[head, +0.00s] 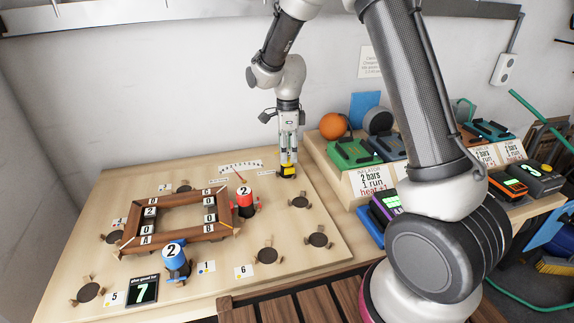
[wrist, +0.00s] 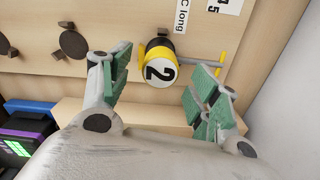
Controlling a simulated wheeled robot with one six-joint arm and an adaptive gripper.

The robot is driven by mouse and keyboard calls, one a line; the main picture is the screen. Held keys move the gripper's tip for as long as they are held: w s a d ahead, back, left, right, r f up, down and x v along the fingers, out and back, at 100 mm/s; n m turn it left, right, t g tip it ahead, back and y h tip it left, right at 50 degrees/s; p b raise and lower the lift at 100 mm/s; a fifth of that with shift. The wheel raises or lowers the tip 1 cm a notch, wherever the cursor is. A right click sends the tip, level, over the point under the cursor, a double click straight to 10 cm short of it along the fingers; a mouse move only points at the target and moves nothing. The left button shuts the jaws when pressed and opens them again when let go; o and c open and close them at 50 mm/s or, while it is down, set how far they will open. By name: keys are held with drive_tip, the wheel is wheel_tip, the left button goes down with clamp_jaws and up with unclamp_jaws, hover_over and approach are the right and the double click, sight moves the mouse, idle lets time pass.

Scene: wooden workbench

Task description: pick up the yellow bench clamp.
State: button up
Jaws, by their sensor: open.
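The yellow bench clamp (head: 287,171) stands at the back right of the light wooden board, mostly below my gripper (head: 289,152) in the head view. In the wrist view the yellow clamp (wrist: 161,51) has a yellow and black body, a yellow bar to its right and a white round top marked 2. My gripper (wrist: 161,75) points down over it, with its green-padded fingers apart, one on each side. The clamp lies between the fingers in the picture. I see no contact, and the exact height gap cannot be told.
A red clamp (head: 244,202) and a blue clamp (head: 176,263) stand by a wooden frame (head: 130,232) on the board. Dark round pads (head: 318,240) with small blocks lie around. A raised shelf with an orange ball (head: 333,126) and boxed devices is close on the right.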

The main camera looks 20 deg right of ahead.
wheel_tip(320, 180, down, 4)
drive_tip(key=shift+a+f, duration=0.1)
drive_tip(key=shift+a, duration=0.05)
drive_tip(key=c, duration=1.3)
drive_tip(key=shift+c, duration=0.2)
